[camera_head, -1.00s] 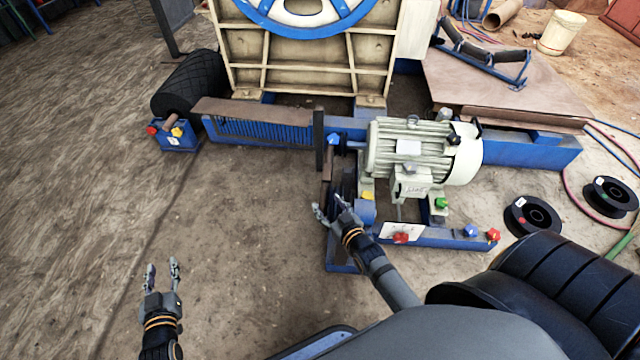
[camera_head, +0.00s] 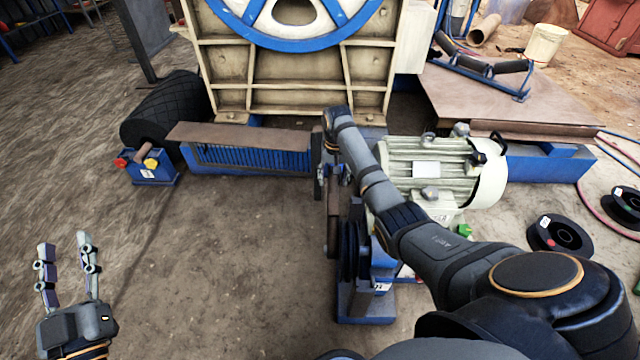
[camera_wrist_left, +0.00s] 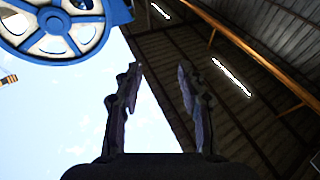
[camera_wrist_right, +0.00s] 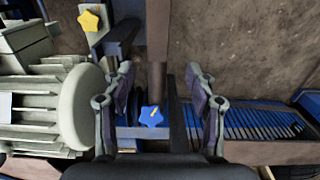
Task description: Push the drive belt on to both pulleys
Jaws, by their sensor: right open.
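The motor (camera_head: 425,165) is pale, finned, and sits right of centre on the blue frame. Dark grooved wheel-like parts (camera_head: 350,245), probably a pulley, stand upright below it; I cannot separate a belt from them. My right arm reaches over the motor, with its open gripper (camera_head: 338,178) pointing down beside the motor's left end. In the right wrist view its fingers (camera_wrist_right: 158,85) straddle a dark upright bar and a blue star knob (camera_wrist_right: 151,116), with no clear grip. My left gripper (camera_head: 64,265) is open and empty over bare floor; its fingers also show in the left wrist view (camera_wrist_left: 155,95).
The crusher's blue flywheel (camera_head: 290,20) rises behind the blue frame. A yellow star knob (camera_wrist_right: 89,18) shows near the motor. A blue box with knobs (camera_head: 152,172) and a black roller (camera_head: 165,108) are at left. Black spools (camera_head: 560,236) lie at right.

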